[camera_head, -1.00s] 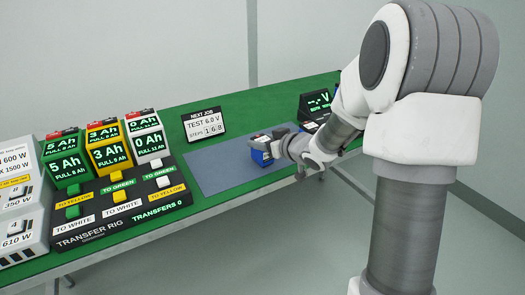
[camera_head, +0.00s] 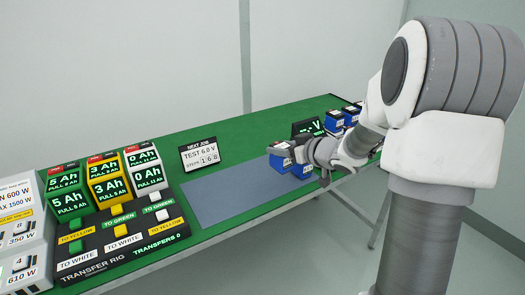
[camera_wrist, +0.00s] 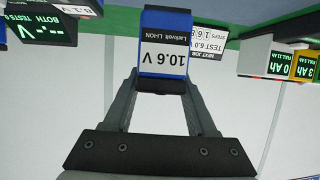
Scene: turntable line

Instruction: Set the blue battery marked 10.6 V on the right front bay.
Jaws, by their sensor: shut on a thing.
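The blue battery marked 10.6 V (camera_wrist: 165,65) is between the two fingers of my gripper (camera_wrist: 160,85), which is shut on it; its label reads upside down in the wrist view. In the head view my gripper (camera_head: 296,153) is over the green table by the right end of the grey-blue mat. Blue battery faces show at and below the gripper, and I cannot tell there which is the held one. The display showing dashes and V (camera_head: 308,127) stands just behind, partly hidden by my arm. I cannot make out the right front bay.
More blue batteries (camera_head: 335,119) stand at the right end of the table, partly behind my arm. The grey-blue mat (camera_head: 235,195) is bare. A job card (camera_head: 203,153) stands behind it. The transfer rig (camera_head: 120,240) with green, yellow and white packs fills the left.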

